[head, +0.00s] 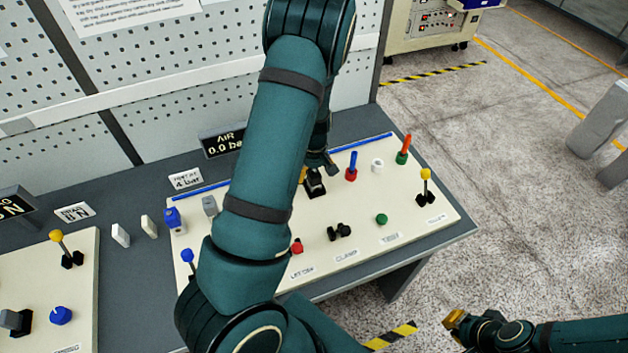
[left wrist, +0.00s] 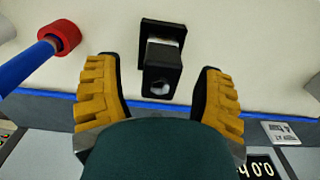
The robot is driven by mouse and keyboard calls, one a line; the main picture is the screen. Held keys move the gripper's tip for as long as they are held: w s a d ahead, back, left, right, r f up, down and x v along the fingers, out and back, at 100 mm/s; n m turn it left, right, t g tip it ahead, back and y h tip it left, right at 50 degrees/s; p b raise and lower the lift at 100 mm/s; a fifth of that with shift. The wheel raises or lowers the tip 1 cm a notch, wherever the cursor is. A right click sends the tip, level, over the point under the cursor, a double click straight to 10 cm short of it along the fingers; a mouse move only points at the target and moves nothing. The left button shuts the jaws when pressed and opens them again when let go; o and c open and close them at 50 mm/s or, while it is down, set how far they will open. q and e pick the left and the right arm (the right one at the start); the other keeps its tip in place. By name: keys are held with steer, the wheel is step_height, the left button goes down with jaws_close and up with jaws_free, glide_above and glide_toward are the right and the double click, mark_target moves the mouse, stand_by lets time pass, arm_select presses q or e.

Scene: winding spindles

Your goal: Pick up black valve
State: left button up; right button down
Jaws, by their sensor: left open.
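A black block-shaped valve (head: 314,186) stands on the cream panel (head: 370,250), partly covered by my left arm in the head view. In the left wrist view, the black valve (left wrist: 163,62) has a square base and a block with a pale round mark. My left gripper (left wrist: 158,68) is open, its yellow-padded fingers on either side of the valve's near end, with visible gaps. I cannot tell its exact height above the panel. In the head view the left gripper is mostly hidden behind my arm. My right gripper (head: 455,320) is low at the right, apart from the panel.
A blue lever with a red collar (head: 351,172) stands close to the valve; it also shows in the left wrist view (left wrist: 60,40). A black knob (head: 338,231), green button (head: 381,219), white cap (head: 377,164) and yellow-topped lever (head: 425,185) are nearby. Floor at right is open.

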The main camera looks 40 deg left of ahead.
arm_select(q)
steer(key=shift+f, duration=0.75)
jaws_close()
steer(key=shift+r, duration=0.15)
